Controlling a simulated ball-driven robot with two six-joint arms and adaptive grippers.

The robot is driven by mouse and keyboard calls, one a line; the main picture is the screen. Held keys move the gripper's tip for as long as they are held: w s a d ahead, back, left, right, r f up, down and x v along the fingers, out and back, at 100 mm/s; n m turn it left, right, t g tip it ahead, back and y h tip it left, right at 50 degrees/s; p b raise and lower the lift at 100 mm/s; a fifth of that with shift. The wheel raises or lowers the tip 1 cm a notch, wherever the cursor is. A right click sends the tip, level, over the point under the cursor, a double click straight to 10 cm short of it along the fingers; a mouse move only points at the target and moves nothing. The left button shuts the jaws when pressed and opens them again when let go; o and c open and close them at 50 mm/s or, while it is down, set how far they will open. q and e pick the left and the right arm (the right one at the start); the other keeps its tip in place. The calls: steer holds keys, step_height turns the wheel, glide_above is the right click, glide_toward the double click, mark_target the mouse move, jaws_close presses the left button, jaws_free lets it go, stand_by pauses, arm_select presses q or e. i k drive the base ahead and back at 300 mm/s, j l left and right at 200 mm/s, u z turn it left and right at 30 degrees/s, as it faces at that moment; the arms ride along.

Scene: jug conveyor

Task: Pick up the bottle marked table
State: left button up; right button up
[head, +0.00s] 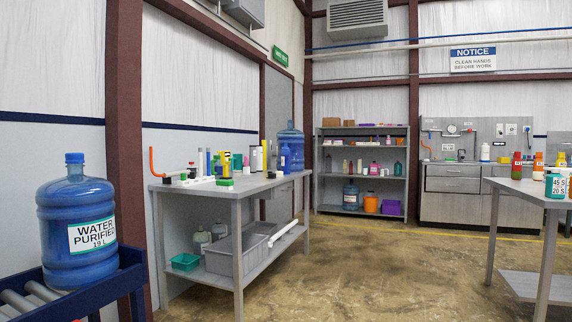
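No bottle with a readable "table" mark shows. A large blue water jug (77,225) stands upright on the roller conveyor (125,283) at the left; its label reads "WATER PURIFIED 19 L". A third blue jug (350,195) sits on the low level of the back shelf. Several small bottles, red, orange and teal, stand on the right table (515,185). Neither of my grippers is in view.
A grey bin (232,258) and a teal tray (185,262) lie on the workbench's lower shelf. A white pipe (285,232) sticks out over the bin's edge. A back shelf (333,165) and a steel counter (452,195) line the far wall. The middle floor (375,270) is clear.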

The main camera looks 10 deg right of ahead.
mark_target(285, 150)
steer(key=i+l+z, duration=0.25)
steer(key=i, duration=0.15)
steer(key=i+l+z, duration=0.2)
steer(key=i, duration=0.25)
steer(key=i+z, duration=0.35)
steer(key=i, duration=1.85)
